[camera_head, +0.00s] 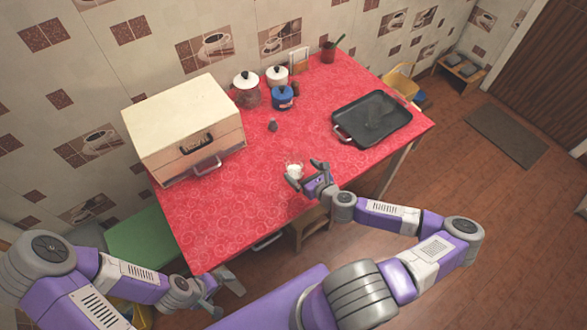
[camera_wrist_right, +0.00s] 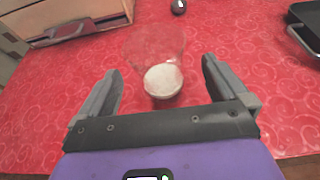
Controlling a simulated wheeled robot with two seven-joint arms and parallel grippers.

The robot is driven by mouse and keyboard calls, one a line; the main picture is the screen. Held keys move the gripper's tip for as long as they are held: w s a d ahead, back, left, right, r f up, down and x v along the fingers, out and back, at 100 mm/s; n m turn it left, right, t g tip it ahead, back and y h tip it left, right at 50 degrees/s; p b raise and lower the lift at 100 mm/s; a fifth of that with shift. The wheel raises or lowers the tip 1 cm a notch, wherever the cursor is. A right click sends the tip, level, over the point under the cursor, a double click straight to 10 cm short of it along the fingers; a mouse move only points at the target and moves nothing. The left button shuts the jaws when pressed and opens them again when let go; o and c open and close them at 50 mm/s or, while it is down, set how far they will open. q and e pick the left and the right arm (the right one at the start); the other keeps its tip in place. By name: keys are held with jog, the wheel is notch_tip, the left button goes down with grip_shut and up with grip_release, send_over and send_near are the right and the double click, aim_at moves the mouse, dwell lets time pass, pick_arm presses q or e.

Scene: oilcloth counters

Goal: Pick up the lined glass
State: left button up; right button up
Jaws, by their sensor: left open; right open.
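The glass (camera_head: 294,170) is clear with a whitish part at its bottom and stands on the red table near its front edge. In the right wrist view the glass (camera_wrist_right: 155,50) is see-through, with the white disc low in it; I cannot make out any lines on it. My right gripper (camera_head: 306,174) is open at the glass. In its wrist view the fingers (camera_wrist_right: 160,68) are spread on either side of the glass's lower part, with gaps on both sides. My left gripper (camera_head: 226,290) is open and empty, low beside the table's front left corner.
A cream bread box (camera_head: 185,125) stands at left on the red table (camera_head: 235,215). A black tray (camera_head: 372,120) lies at right. Pots, a blue pot (camera_head: 282,98) and a small dark shaker (camera_head: 272,125) stand behind the glass. The tabletop left of the glass is clear.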

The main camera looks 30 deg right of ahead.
aim_at(289, 161)
jog(key=x, duration=0.4)
jog(key=shift+w+a+b, duration=0.2)
jog(key=shift+w+b, duration=0.1)
jog(key=shift+w, duration=0.1)
jog(key=shift+r, duration=0.1)
jog(key=c, duration=1.1)
